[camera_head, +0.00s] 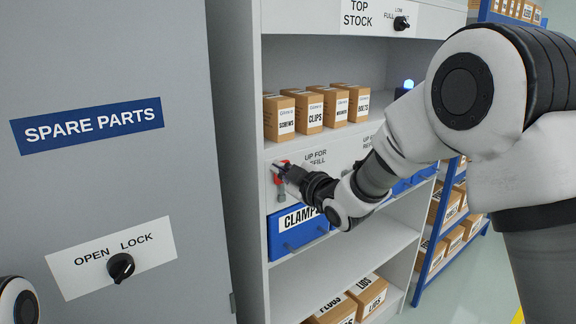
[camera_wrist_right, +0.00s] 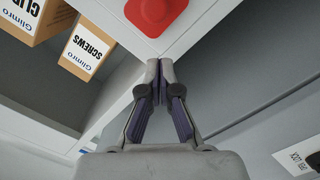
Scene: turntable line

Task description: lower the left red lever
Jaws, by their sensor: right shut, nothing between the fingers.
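The left red lever (camera_head: 279,181) is on the white panel under the shelf of boxes, near the left end of the shelf unit. Its red end also shows at the top edge of the right wrist view (camera_wrist_right: 155,12). My right gripper (camera_head: 280,170) is shut and empty at the lever and partly hides it. In the right wrist view my shut fingertips (camera_wrist_right: 160,66) are just below the red part, with a small gap in the picture; I cannot tell whether they touch the lever. My left gripper is out of view.
A panel label (camera_head: 316,157) reads "UP FOR REFILL". Small cartons (camera_head: 309,112) stand above, and a blue "CLAMPS" bin (camera_head: 298,232) sits below. My right arm hides the panel's right part. A grey cabinet door (camera_head: 110,200) stands at left.

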